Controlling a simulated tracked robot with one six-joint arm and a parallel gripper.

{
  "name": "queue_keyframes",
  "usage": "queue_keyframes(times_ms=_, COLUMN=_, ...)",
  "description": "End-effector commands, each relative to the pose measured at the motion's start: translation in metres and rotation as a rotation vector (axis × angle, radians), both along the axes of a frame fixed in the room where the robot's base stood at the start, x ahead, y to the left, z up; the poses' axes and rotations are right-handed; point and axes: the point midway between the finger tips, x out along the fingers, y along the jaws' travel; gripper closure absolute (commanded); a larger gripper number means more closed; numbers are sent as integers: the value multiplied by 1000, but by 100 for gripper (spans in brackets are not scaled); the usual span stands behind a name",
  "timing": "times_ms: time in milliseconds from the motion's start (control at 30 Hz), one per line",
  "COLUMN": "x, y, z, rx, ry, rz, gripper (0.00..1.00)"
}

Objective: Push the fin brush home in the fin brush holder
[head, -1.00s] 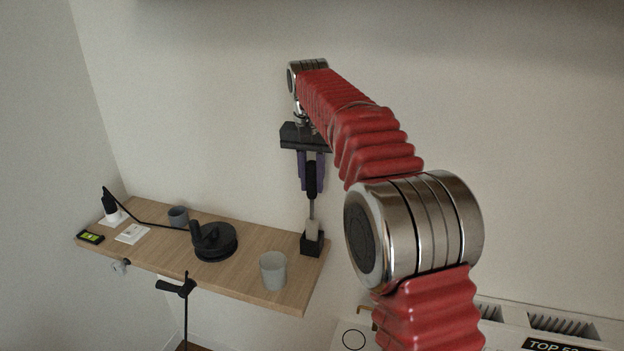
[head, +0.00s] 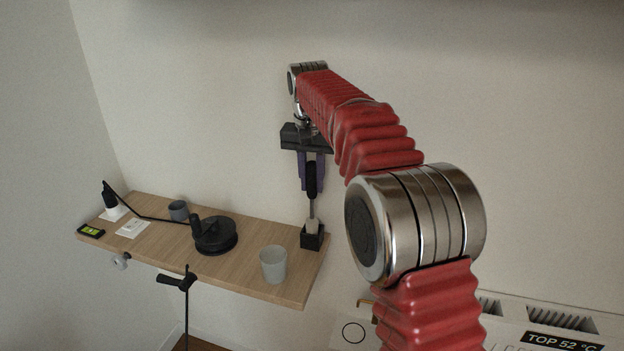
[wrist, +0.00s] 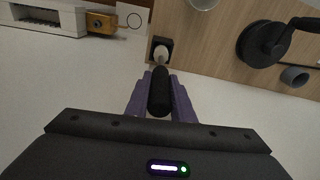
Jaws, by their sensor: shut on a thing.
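The fin brush (head: 312,178) has a black handle, a thin metal shaft and a pale head. It stands about upright at the shelf's right end. Its pale head is partly inside the fin brush holder (head: 312,241), a small black square cup; part of the head shows above the rim. My gripper (head: 311,187) has purple fingers and is shut on the black handle from above. In the wrist view the handle (wrist: 159,95) lies between the fingers, and the pale head sits in the holder's opening (wrist: 166,43). The holder's inside is hidden.
The wooden shelf (head: 165,245) also carries a grey cup (head: 273,265), a round black object (head: 214,236), a darker cup (head: 178,211) and a black device with a bright display (head: 91,231). A white heater-like unit (head: 500,325) stands at lower right. The wall is close behind.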

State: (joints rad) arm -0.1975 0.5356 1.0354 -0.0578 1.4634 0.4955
Motion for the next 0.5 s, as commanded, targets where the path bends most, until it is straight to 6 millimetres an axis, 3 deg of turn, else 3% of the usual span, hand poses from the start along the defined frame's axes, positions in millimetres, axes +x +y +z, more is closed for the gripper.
queue_keyframes(times_ms=233, x=0, y=0, z=-4, rx=0, ry=0, rz=0, gripper=100)
queue_keyframes(times_ms=267, x=0, y=0, z=-4, rx=0, ry=0, rz=0, gripper=78)
queue_keyframes(times_ms=500, x=0, y=0, z=-4, rx=0, ry=0, rz=0, gripper=61)
